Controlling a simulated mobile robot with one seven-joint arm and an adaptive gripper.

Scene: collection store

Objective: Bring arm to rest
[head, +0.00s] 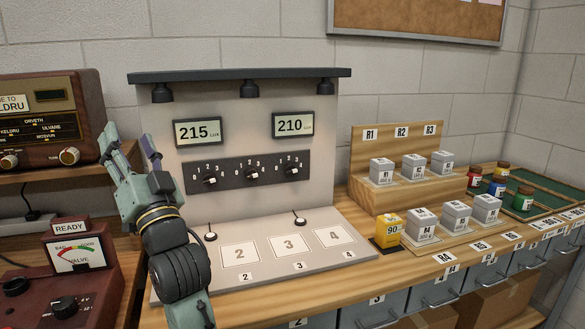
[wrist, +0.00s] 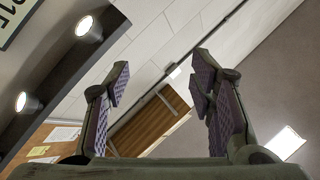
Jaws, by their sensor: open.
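My arm (head: 172,240) stands folded upright at the left front of the grey test panel in the head view. My gripper (head: 130,152) points up and to the left, between the brown radio set and the panel. In the wrist view my gripper (wrist: 160,85) has its two padded fingers wide apart, with nothing between them. That view looks up past the panel's lamps to the ceiling and wall. The arm hides the panel's lower left part.
The grey panel (head: 240,130) has two displays, 215 and 210, and three knobs. A radio (head: 50,120) stands on a shelf at left, above a red valve tester (head: 75,255). At right are a stepped wooden rack (head: 360,150), several grey boxes and a yellow box (head: 388,229).

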